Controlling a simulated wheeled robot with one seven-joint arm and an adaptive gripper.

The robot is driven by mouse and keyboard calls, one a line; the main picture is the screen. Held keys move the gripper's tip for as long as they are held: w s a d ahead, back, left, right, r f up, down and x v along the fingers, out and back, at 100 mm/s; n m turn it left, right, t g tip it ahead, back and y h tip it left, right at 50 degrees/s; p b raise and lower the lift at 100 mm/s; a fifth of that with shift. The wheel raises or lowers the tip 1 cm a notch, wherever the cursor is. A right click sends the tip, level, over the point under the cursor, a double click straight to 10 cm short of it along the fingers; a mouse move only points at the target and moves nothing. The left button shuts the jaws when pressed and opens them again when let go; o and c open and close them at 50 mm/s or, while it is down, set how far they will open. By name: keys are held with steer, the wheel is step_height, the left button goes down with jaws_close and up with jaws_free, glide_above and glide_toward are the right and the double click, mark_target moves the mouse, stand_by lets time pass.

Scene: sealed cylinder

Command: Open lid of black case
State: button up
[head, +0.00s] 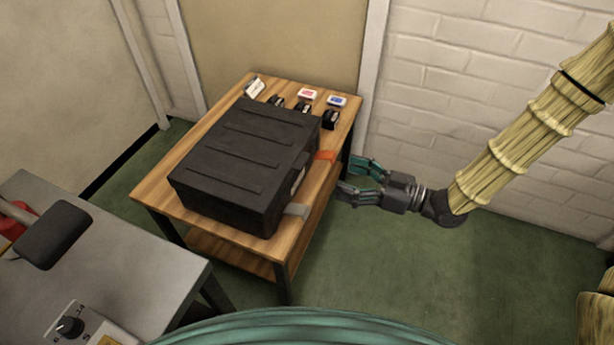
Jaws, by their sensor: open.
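The black case (240,152) lies on the wooden table, its ribbed lid shut on top. Its front side faces right, toward my gripper. My gripper (348,178) is open and empty, just right of the case's front side. Its fingers point left toward the case. It appears apart from the case, near the height of the latches, but the exact gap cannot be told.
The wooden table (168,182) holds several small black items (331,119) and cards (307,95) behind the case. A grey table (130,262) with a black-headed mallet (55,235) and a dial box (75,325) stands at lower left. A white brick wall (450,110) stands behind my arm. Green floor is clear at right.

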steer(key=b+x, duration=0.4)
steer(key=x, duration=0.7)
steer(key=shift+s+r+n+y, duration=0.25)
steer(key=shift+r+n+y, duration=0.15)
steer(key=shift+r, duration=0.1)
